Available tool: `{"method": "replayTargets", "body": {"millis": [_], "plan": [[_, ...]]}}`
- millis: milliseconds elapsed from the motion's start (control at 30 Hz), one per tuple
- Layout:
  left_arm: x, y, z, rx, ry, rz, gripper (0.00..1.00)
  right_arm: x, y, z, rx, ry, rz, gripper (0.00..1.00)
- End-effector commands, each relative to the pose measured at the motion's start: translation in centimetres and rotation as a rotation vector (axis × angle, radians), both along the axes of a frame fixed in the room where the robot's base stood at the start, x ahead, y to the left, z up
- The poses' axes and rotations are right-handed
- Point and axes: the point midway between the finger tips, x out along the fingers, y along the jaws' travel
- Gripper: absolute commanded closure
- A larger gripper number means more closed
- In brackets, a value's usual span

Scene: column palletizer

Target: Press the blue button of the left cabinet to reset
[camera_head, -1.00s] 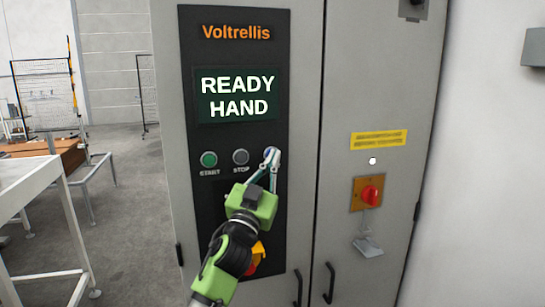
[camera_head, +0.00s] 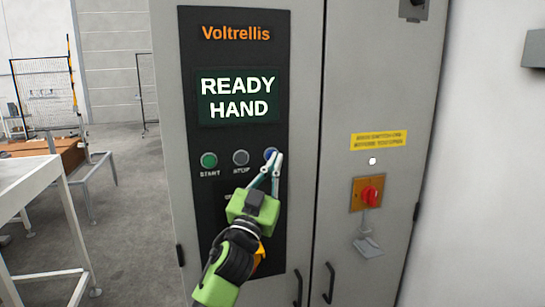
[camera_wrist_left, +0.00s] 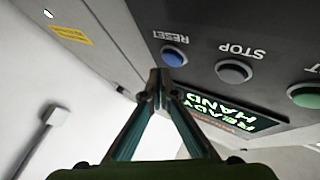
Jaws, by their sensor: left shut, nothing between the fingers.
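The left cabinet (camera_head: 300,200) has a black panel with a screen (camera_head: 238,96) reading READY HAND. The blue button (camera_head: 269,153), labelled RESET, is at the right end of a button row; it also shows in the left wrist view (camera_wrist_left: 174,56). My left gripper (camera_head: 278,157) is shut and empty. Its fingertips overlap the right side of the blue button in the head view. In the left wrist view, the tips (camera_wrist_left: 159,74) are just beside the button's edge; I cannot tell whether they touch it. My right gripper is not in view.
A green START button (camera_head: 209,160) and a grey STOP button (camera_head: 240,157) are left of the blue one. A red rotary switch (camera_head: 369,196) is on the cabinet door at right. A white table (camera_head: 30,185) stands at left, with open floor between.

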Motion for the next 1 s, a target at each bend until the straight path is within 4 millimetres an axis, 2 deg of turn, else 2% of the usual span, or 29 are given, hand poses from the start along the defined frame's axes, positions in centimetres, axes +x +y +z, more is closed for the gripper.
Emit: {"method": "replayTargets", "body": {"millis": [500, 1000], "plan": [[-4.4, -1.5, 0.0, -0.002, 0.001, -0.002, 1.0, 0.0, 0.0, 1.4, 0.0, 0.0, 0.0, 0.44], [-4.7, -1.6, 0.0, 0.0, 0.0, -0.001, 1.0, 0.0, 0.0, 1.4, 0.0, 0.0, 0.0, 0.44]]}}
